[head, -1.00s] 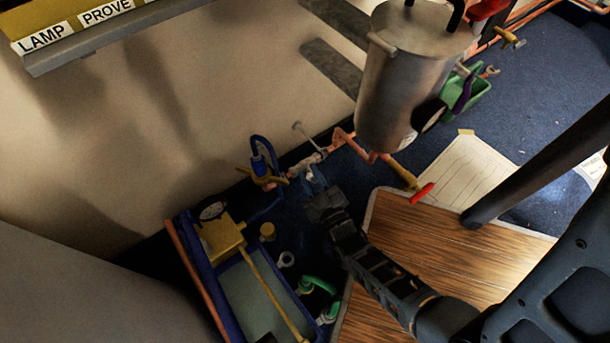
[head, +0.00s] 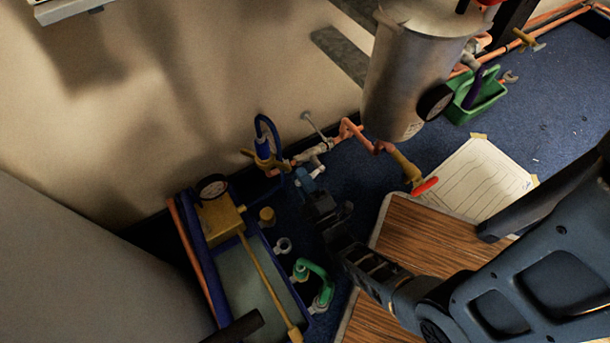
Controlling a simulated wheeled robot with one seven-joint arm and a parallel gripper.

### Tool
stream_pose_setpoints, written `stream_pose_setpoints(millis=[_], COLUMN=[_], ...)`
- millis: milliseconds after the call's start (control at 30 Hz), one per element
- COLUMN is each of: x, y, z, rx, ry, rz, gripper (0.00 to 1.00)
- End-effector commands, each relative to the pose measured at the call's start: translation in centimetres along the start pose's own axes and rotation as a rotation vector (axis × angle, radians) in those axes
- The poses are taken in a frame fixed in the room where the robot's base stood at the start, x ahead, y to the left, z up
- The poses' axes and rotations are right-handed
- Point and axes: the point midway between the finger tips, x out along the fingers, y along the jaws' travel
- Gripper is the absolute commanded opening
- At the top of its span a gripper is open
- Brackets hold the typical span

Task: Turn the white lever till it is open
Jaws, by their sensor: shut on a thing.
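The white valve (head: 312,152) sits on the copper pipe run low along the wall in the head view. Its white lever (head: 318,168) shows only as a small pale piece below the valve body. My gripper (head: 309,180) reaches up to it from the lower right. Its blue fingertips are shut on the lever and hide most of it. The lever's exact angle is hard to read at this size.
A blue-handled fitting (head: 264,150) stands close to the left of the valve. A large metal tank (head: 410,80) and a red-handled brass valve (head: 410,172) are to the right. A blue tray frame (head: 258,243) with a gauge lies lower left. Open blue floor lies far right.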

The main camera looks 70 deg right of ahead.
Motion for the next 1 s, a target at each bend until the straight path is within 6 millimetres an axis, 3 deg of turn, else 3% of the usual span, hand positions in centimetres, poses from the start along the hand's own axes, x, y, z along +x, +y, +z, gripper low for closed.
stream_pose_setpoints(millis=[400,967,1000], x=[-0.5,-0.6,-0.6], y=[-1.4,-1.6,-1.6], z=[0.1,0.2,0.2], rx=[-0.186,-0.214,-0.214], ry=[0.038,0.043,0.043], rz=[-0.005,-0.007,-0.008], gripper=[0.00,0.00,0.28])
